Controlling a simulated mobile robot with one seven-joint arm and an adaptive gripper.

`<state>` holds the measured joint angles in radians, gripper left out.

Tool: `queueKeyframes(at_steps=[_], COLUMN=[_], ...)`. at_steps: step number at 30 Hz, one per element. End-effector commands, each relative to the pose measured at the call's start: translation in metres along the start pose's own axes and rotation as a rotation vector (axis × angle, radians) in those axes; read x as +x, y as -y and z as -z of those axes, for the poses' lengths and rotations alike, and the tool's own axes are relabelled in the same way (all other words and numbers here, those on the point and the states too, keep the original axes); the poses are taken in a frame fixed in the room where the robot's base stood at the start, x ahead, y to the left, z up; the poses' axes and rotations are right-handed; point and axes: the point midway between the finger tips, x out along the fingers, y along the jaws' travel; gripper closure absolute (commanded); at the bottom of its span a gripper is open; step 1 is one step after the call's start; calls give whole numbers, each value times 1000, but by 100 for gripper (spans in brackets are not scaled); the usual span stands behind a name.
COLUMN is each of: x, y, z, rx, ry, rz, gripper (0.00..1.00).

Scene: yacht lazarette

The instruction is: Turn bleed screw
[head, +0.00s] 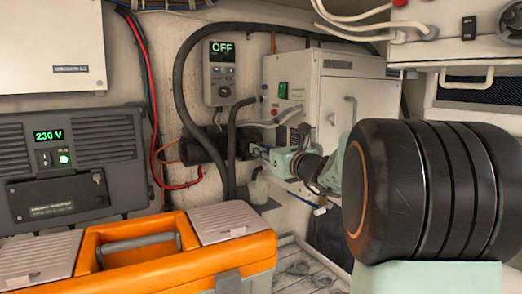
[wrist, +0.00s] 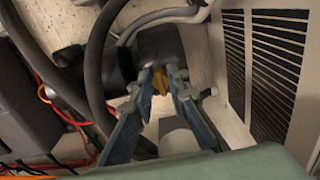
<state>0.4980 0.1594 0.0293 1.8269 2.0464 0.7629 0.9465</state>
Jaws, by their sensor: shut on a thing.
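The bleed screw (wrist: 160,80) is a small brass-yellow piece in the wrist view, below a dark grey block (wrist: 158,43). My gripper (wrist: 160,74) has its two blue-grey fingers on either side of it and is shut on it. The fingertips cover part of the screw, so its angle is hard to tell. In the head view my gripper (head: 251,152) reaches in from the right to the dark pump-like cylinder (head: 203,146) on the back wall. The screw itself is too small to make out there.
A thick black hose (head: 178,80) loops around the control panel reading OFF (head: 221,72). A white cabinet with vents (head: 335,105) stands close to the right of my gripper. An orange toolbox (head: 150,255) fills the front left. Red cables (head: 152,110) hang at the left.

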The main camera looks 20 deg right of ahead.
Motion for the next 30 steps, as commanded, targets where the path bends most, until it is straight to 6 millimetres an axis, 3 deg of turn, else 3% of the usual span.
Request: queueKeyframes(at_steps=[11,30], x=[0,0], y=[0,-2], z=[5,8], rx=[-109,-684], ry=[1,1], rz=[0,1], gripper=[100,100])
